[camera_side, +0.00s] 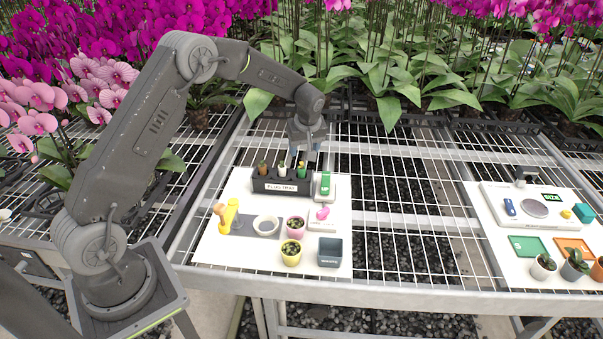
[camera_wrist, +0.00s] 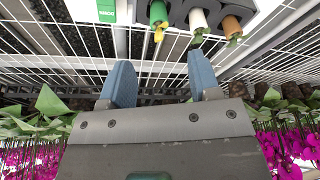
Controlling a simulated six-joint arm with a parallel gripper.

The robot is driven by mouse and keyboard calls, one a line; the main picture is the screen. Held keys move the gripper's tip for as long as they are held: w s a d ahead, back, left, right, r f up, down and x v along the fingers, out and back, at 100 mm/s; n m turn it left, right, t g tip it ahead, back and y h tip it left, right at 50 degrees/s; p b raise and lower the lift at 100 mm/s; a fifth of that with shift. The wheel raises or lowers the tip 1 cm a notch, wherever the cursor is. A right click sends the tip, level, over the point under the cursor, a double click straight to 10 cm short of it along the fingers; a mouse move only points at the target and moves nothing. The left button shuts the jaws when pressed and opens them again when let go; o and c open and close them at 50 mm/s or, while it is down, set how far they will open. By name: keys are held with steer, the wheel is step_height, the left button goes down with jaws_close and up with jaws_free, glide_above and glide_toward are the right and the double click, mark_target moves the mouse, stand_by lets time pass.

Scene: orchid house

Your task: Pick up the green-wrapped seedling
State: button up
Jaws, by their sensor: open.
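The green-wrapped seedling (camera_side: 301,170) stands upright at the right end of the dark plug tray (camera_side: 282,186). A white-wrapped seedling (camera_side: 282,167) and an orange-brown-wrapped seedling (camera_side: 262,168) stand to its left. In the wrist view the green-wrapped seedling (camera_wrist: 158,13) is at the top edge, partly cut off, beyond my fingertips, with the white one (camera_wrist: 198,19) and the orange-brown one (camera_wrist: 232,26) to its right. My gripper (camera_side: 307,152) is above and behind the tray's right end. Its two blue fingers (camera_wrist: 162,76) are apart with nothing between them.
A green-faced item (camera_side: 325,183) stands close right of the tray. A pink pot (camera_side: 296,226), a yellow pot (camera_side: 291,252), a grey bin (camera_side: 330,252) and a white ring (camera_side: 265,225) are in front. Orchids crowd behind. Open mesh lies to the right.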

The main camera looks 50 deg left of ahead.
mark_target(302, 168)
steer(key=x, duration=0.9)
steer(key=shift+d+f, duration=0.15)
steer(key=c, duration=1)
steer(key=shift+r, duration=0.65)
step_height(302, 168, up, 3)
steer(key=shift+f, duration=0.2)
steer(key=s+a+r, duration=0.4)
steer(key=s+a, duration=0.1)
steer(key=s+a+r, duration=0.3)
steer(key=shift+s+r, duration=0.1)
steer(key=shift+s, duration=0.15)
